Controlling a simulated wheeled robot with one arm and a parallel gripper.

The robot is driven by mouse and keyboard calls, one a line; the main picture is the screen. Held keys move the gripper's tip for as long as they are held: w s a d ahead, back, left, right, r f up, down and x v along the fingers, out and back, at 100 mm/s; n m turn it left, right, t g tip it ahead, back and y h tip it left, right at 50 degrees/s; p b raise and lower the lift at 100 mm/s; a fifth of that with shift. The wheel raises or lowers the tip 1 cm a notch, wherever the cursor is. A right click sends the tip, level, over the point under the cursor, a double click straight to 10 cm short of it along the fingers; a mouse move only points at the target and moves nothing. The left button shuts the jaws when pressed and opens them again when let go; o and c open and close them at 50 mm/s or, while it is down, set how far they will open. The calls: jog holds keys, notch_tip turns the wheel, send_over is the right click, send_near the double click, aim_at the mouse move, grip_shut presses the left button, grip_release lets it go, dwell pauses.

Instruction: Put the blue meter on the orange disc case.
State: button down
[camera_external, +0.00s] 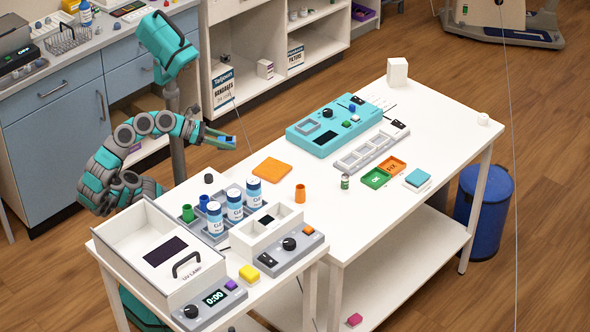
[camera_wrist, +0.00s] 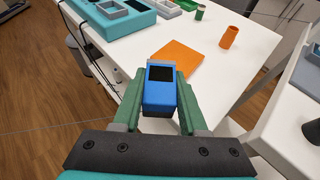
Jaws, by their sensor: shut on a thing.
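The blue meter (camera_wrist: 160,92) is a small box with a dark screen. My gripper (camera_wrist: 158,100) is shut on it, with one green finger on each side in the wrist view. In the external view, my gripper (camera_external: 222,141) holds the meter (camera_external: 230,138) in the air at the table's left edge. The orange disc case (camera_external: 272,170) is a flat square lying on the white table, to the right of and below my gripper there. In the wrist view, the disc case (camera_wrist: 180,60) lies beyond the meter, apart from it, its near part partly hidden.
An orange cylinder (camera_external: 300,193) stands near the disc case. A teal device (camera_external: 325,133) lies behind it. White-and-blue bottles (camera_external: 235,205) stand in a grey rack at front left. A small green vial (camera_external: 345,182) stands to the right.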

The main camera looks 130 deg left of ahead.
jog(key=b, duration=0.4)
send_over(272, 168)
jog(key=shift+f, duration=0.8)
jog(key=shift+f+b, duration=1)
jog(key=shift+f, duration=0.7)
jog(key=shift+f, duration=0.1)
jog(key=shift+c, duration=2.2)
grip_release()
jog(key=shift+r, duration=0.2)
jog(key=p+v, duration=0.3)
jog(key=v, duration=0.7)
jog(key=shift+s+d, duration=0.1)
jog(key=shift+s, duration=0.1)
jog(key=shift+s+d+r, duration=0.2)
jog(key=shift+s+d, duration=0.3)
